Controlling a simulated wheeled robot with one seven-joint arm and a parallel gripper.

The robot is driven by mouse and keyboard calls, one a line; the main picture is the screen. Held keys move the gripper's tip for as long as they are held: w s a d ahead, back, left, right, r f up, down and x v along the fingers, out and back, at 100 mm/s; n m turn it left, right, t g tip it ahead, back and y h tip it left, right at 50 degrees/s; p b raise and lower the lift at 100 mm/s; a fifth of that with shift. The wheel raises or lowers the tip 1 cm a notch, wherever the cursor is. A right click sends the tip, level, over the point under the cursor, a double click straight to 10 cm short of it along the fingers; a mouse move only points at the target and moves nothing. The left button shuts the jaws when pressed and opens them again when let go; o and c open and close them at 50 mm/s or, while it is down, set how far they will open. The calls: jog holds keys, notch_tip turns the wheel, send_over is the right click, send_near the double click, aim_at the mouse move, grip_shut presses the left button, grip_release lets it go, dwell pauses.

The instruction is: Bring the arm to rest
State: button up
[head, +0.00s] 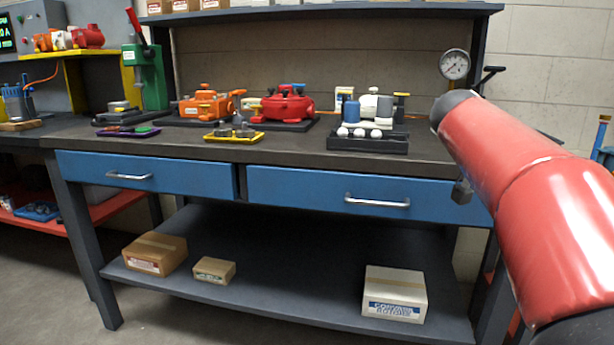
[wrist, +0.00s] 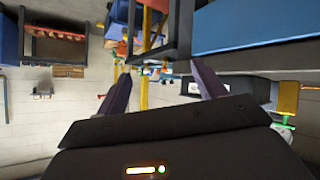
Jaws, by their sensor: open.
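My gripper (wrist: 160,88) shows in the wrist view with its two dark fingers spread wide apart and nothing between them. In the head view my red arm reaches in from the right edge toward the right end of the workbench (head: 250,148); the fingers are hidden there.
An orange motor (head: 207,104) and a red motor (head: 287,105) sit on the bench. A black tray (head: 368,144) with white balls is near its front right. A pressure gauge (head: 454,65) stands by my arm. Blue drawers (head: 145,174) are shut. Boxes (head: 395,292) lie on the lower shelf.

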jog(key=s+a+f+n+t+y, duration=0.2)
jog(key=s+a+f+n+y, duration=0.8)
jog(key=s+a+f, duration=1.1)
notch_tip(320, 180, down, 3)
jog(key=shift+s+a+r+n, duration=0.15)
jog(key=shift+s+a+n, duration=0.25)
jog(key=shift+s+n, duration=0.1)
